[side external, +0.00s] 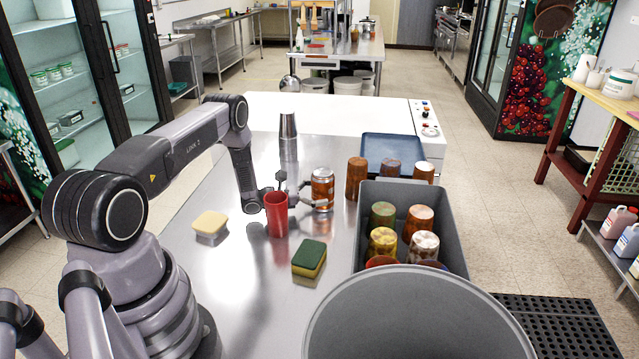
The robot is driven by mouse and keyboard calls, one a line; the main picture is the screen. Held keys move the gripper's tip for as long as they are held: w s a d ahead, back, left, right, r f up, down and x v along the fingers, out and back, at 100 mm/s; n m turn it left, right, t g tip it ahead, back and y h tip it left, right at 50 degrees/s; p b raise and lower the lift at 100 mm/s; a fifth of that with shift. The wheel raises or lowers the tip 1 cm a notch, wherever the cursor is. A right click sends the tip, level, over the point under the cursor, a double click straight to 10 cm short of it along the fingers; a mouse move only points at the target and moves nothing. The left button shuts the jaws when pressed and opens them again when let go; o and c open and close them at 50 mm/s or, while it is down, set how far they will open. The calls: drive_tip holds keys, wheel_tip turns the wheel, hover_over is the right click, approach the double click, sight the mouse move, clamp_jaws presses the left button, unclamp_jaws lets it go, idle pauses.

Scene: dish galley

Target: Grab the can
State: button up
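The can (322,186) is orange-brown with a silvery top and stands upright on the steel counter. My gripper (311,195) reaches toward it from the left, low over the counter. Its fingers are spread, one toward the can's far side and one across the front near its base. I cannot tell whether either finger touches the can. A red cup (277,216) stands just in front of my gripper and hides part of it.
Metal tumblers (289,135) and a blue tray (393,148) are farther back. A large grey tub (415,315) fills the front.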

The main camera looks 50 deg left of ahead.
drive_tip(key=c, duration=1.2)
drive_tip(key=shift+r, duration=0.15)
